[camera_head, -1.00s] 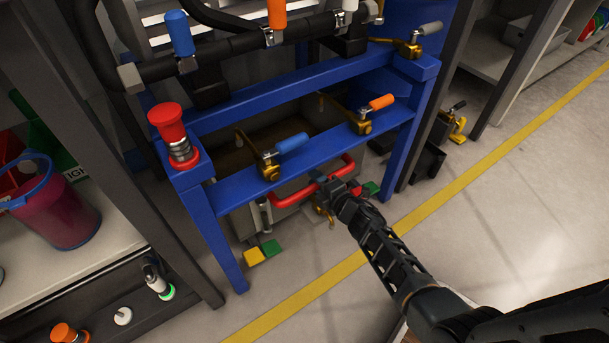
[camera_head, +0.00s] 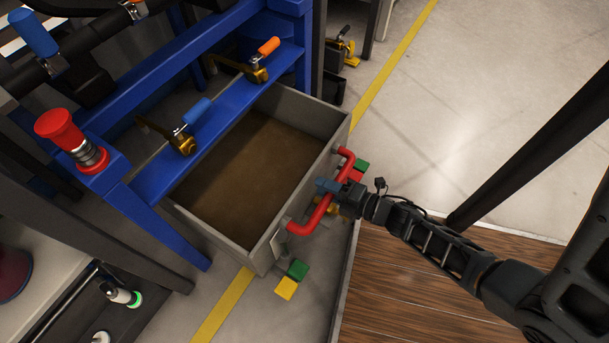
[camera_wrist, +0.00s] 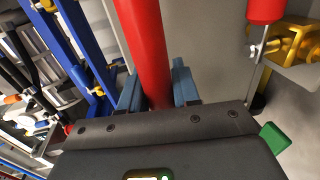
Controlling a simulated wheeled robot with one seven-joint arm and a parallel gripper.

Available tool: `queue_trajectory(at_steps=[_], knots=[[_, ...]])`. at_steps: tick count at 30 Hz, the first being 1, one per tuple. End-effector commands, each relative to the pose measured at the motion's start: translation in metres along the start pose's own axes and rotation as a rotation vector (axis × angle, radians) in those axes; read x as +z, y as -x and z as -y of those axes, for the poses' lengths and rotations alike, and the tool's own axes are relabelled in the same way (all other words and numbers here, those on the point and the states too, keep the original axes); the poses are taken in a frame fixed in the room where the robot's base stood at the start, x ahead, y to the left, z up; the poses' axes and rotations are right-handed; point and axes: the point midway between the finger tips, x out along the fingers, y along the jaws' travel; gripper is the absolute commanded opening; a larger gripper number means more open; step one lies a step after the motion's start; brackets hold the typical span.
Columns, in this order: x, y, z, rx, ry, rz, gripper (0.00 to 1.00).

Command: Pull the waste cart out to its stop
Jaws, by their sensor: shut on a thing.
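The waste cart (camera_head: 181,213) is an open grey bin with a brown inside. It sticks well out from under the blue frame (camera_head: 217,107) in the head view. Its red bar handle (camera_head: 306,224) is on the front, facing my arm. My gripper (camera_head: 328,187) is shut on the handle near its middle. In the wrist view the red handle (camera_wrist: 145,45) runs between the two blue-grey fingers (camera_wrist: 158,88). Green and yellow pedals (camera_head: 292,277) show low at the cart's front left corner. The cart's far end is partly hidden under the frame.
A red knob (camera_head: 72,139) stands on the frame's left post. Blue and orange handled brass clamps (camera_head: 183,140) sit on the crossbar above the cart. A wood-topped surface (camera_head: 425,285) lies close to the cart's front right. Open floor (camera_head: 450,110) lies at upper right.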

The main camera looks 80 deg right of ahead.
Motion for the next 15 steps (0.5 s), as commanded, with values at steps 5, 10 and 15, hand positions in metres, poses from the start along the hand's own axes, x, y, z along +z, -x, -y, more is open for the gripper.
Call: queue_trajectory(at_steps=[5,10,15], knots=[[-0.001,0.018,0.005,-0.001,0.000,-0.001,0.00],[-0.001,0.024,0.006,-0.001,-0.001,-0.001,0.00],[-0.001,0.026,0.006,-0.003,-0.001,0.000,0.00]])
